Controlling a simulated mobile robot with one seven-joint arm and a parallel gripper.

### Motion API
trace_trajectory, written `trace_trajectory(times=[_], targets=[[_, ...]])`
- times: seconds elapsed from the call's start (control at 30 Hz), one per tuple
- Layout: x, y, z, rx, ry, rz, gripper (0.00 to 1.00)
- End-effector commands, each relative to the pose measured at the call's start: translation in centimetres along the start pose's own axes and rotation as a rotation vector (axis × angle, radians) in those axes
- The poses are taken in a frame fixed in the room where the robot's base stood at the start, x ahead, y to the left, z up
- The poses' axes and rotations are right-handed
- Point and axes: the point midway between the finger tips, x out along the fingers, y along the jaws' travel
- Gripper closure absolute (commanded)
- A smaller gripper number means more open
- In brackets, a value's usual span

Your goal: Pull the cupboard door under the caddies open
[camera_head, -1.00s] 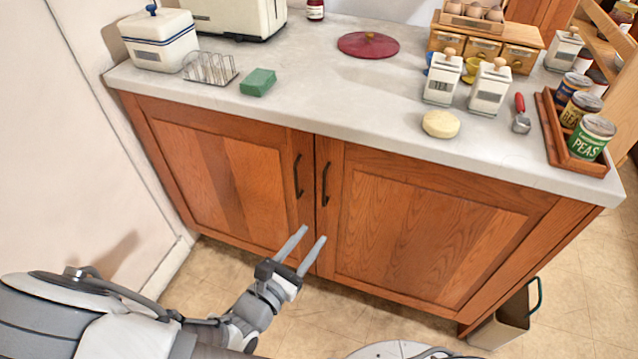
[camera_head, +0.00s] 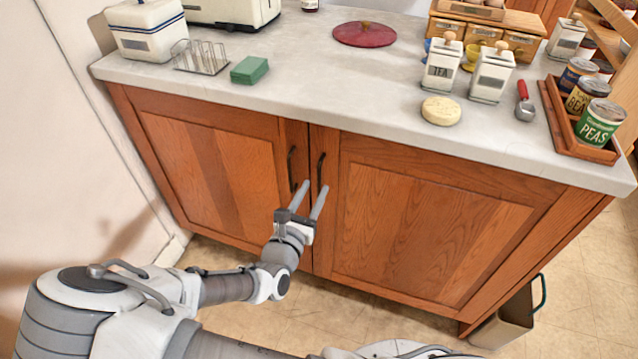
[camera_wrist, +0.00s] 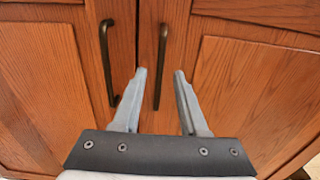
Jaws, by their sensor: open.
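A wooden cupboard has a left door (camera_head: 215,165) and a right door (camera_head: 425,225), each with a dark vertical bar handle near the middle seam. The right door, under the white TEA caddy (camera_head: 441,66) and its matching caddy (camera_head: 491,74), is shut. Its handle (camera_head: 321,172) also shows in the wrist view (camera_wrist: 160,68). My gripper (camera_head: 314,187) is open and empty, fingers pointing at the doors. In the wrist view, the right handle's lower part lies between the fingertips (camera_wrist: 160,74); I cannot tell whether they touch it. The left handle (camera_wrist: 107,62) lies left of the fingers.
The worktop (camera_head: 350,92) overhangs the doors. It bears a green sponge (camera_head: 249,70), a toast rack (camera_head: 200,57), a round yellowish item (camera_head: 440,111) and a tray of cans (camera_head: 580,125). A bin (camera_head: 505,322) stands at the cupboard's lower right. The floor ahead is clear.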

Motion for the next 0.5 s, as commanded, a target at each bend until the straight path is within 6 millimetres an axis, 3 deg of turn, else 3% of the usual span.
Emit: trace_trajectory(times=[0.2,0.5], targets=[[3.2,0.0,-0.1,0.000,0.000,-0.002,0.57],[4.2,0.0,0.0,-0.001,0.000,-0.001,0.57]])
